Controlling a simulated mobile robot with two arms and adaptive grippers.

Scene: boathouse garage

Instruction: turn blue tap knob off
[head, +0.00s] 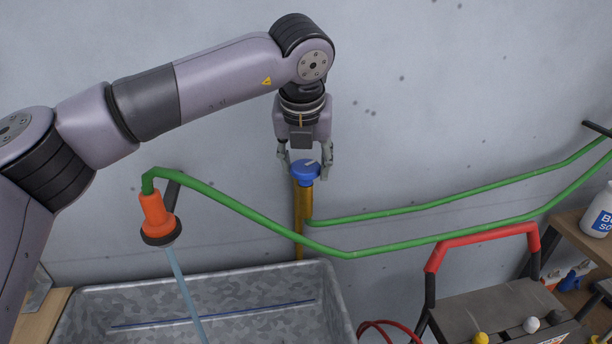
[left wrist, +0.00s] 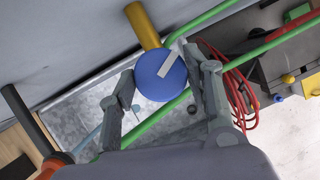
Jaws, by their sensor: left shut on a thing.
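The blue tap knob (head: 306,174) sits on top of an upright brass pipe (head: 299,232) by the wall, above the back of the metal basin. A pale bar marks its top. My left gripper (head: 306,164) reaches down over it, with a finger on each side of the knob, and is shut on it. In the left wrist view the knob (left wrist: 160,77) lies between the two fingers. A green hose (head: 240,215) runs to an orange nozzle (head: 157,214), from which water streams into the basin. My right gripper is not in view.
A galvanized basin (head: 335,300) stands below. Green hose spans the wall to the right. A toolbox with a red handle (head: 480,238) stands at the lower right, near a shelf with a white bottle (head: 599,212). A red hose (left wrist: 238,92) lies coiled nearby.

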